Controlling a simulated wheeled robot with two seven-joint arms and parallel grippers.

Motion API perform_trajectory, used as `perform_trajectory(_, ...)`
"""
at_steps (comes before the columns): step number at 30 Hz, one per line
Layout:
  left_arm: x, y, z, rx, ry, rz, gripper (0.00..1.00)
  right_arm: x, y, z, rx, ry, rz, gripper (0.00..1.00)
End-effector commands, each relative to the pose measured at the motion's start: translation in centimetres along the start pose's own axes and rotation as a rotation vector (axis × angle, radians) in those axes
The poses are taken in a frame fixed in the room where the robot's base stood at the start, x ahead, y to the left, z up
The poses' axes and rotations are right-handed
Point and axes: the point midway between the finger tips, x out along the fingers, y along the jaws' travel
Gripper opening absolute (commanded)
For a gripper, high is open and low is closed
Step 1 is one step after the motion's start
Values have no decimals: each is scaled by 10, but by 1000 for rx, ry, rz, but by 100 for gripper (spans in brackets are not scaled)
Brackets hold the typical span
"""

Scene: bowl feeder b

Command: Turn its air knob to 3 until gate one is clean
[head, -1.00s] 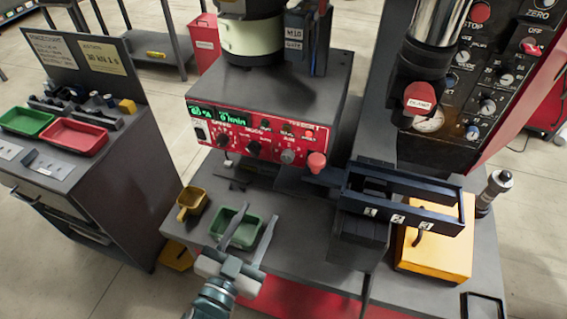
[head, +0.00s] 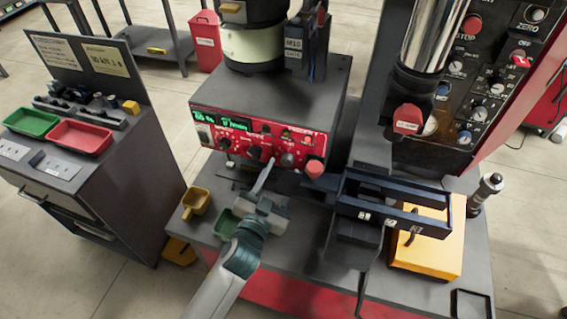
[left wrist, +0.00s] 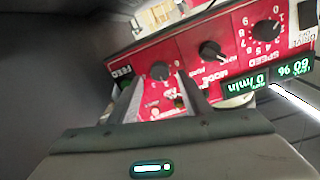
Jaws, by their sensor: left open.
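The feeder's control box has a red panel (head: 235,146) with several knobs and a green display. A grey knob (head: 287,159) sits between the black mode knob (head: 254,151) and a red button (head: 314,168). In the left wrist view the panel appears upside down, and the grey knob (left wrist: 160,71) lies between the fingertips; contact cannot be told. My left gripper (head: 271,168) is open in front of the panel. The knob's scale is too small to read. A dark rail (head: 400,217) with small number labels stands right of the box; gate one's state cannot be told.
A yellow block (head: 430,255) stands under the rail. A black control panel (head: 480,85) stands at the right. A side bench (head: 110,165) holds trays.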

Motion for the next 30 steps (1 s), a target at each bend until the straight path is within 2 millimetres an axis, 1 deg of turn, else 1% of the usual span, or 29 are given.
perform_trajectory(1, 7, 0, -1, 1, -1, -1, 44, -3, 0, 0, 0, 0, 0, 0)
perform_trajectory(3, 14, 0, -1, 1, 0, -1, 44, -5, 0, 0, 0, 0, 0, 0)
perform_trajectory(6, 20, 0, 0, 0, 0, 0, 44, -6, 0, 0, 0, 0, 0, 0)
perform_trajectory(10, 23, 0, 0, -1, 0, 0, 44, -6, 0, 0, 0, 0, 0, 0)
perform_trajectory(17, 23, 0, 0, 0, 0, 0, 44, -6, 0, 0, 0, 0, 0, 0)
perform_trajectory(18, 23, 0, 0, 0, 0, 0, 39, -6, 0, 0, -1, 0, 0, 0)
perform_trajectory(20, 23, 0, 0, 0, 0, 0, 25, -6, 0, 0, -1, 0, 0, 0)
perform_trajectory(21, 23, 0, 0, 0, 0, 0, 15, -6, 1, 0, -1, 0, 0, 0)
perform_trajectory(23, 23, 0, 0, 0, 0, 0, 3, -6, 1, 0, -1, 0, 1, 0)
perform_trajectory(30, 23, 0, 0, 8, -1, 1, 3, -7, 2, 0, -1, -1, 2, 0)
